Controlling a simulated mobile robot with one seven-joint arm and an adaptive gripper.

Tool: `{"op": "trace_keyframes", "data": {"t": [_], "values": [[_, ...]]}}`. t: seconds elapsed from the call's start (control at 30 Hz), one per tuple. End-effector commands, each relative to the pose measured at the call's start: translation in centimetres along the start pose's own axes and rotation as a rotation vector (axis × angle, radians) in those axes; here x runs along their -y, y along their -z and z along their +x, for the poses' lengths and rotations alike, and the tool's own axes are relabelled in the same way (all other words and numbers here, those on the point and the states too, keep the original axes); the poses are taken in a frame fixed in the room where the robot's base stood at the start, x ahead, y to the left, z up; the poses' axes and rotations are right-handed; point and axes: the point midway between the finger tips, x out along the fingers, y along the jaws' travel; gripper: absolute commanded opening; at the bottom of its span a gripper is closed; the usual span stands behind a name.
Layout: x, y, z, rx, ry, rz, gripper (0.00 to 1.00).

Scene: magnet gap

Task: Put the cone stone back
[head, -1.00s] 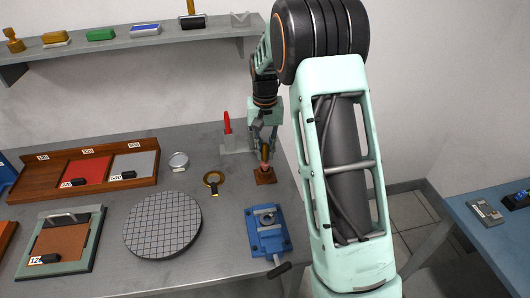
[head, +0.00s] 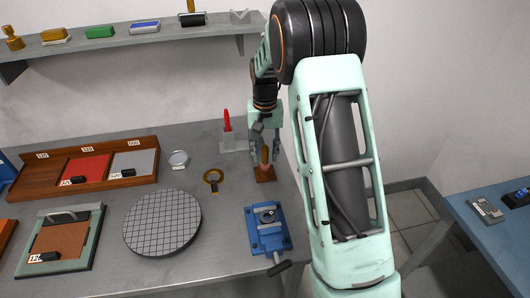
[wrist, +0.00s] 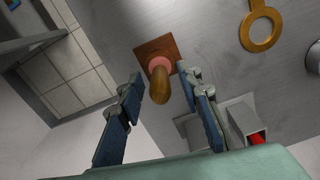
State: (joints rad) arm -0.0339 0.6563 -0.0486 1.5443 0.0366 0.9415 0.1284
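The cone stone (head: 264,156) has a tan-brown wooden handle and a pink lower part. It stands about upright at the small square brown block (head: 265,174), near the right edge of the grey bench. In the wrist view the pink part of the cone stone (wrist: 159,84) meets the middle of the block (wrist: 149,48); how deep it sits is hidden. My gripper (head: 266,148) is above the block with a finger on each side of the handle. In the wrist view my gripper (wrist: 162,79) is open, with gaps between the fingers and the handle.
A grey stand with a red tool (head: 227,122) is close behind my gripper to the left. A brass ring magnifier (head: 212,178) lies left of the block. A blue vise (head: 268,234) stands in front, and a round gridded plate (head: 162,222) lies front left.

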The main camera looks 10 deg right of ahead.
Motion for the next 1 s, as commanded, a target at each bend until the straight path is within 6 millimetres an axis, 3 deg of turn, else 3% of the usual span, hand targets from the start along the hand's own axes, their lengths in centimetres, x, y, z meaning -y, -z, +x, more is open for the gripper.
{"op": "trace_keyframes", "data": {"t": [0.17, 0.5, 0.7, 1.0], "values": [[0.0, 0.1, -1.3, -0.003, 0.000, 0.000, 0.33], [0.0, 0.1, -8.5, -0.005, 0.001, 0.000, 0.33], [0.0, 0.1, -11.6, -0.002, 0.000, 0.000, 0.33], [0.0, 0.0, -12.7, 0.000, 0.000, 0.000, 0.33]]}}
